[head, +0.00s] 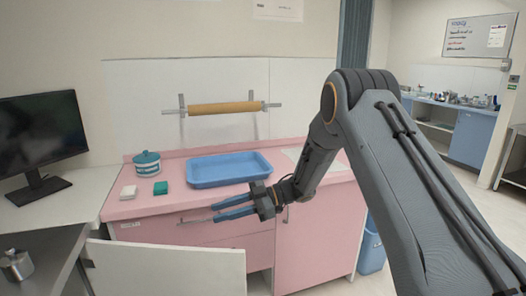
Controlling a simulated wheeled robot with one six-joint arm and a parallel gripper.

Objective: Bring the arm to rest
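My arm reaches in from the right side of the head view and bends down to the left. My gripper (213,213) points left, in front of the pink cabinet (318,235) and just below its counter's front edge. Its two blue fingers are apart, with nothing visible between them. A metal bar handle (192,220) on the drawer front shows just beyond the fingertips; I cannot tell whether they touch it.
A blue tray (228,182), a teal-and-white jar (147,163), a white block (128,192) and a green block (162,188) are on the pink counter. A white panel (165,270) stands in front, lower left. A monitor (40,135) and metal pot (17,265) are left.

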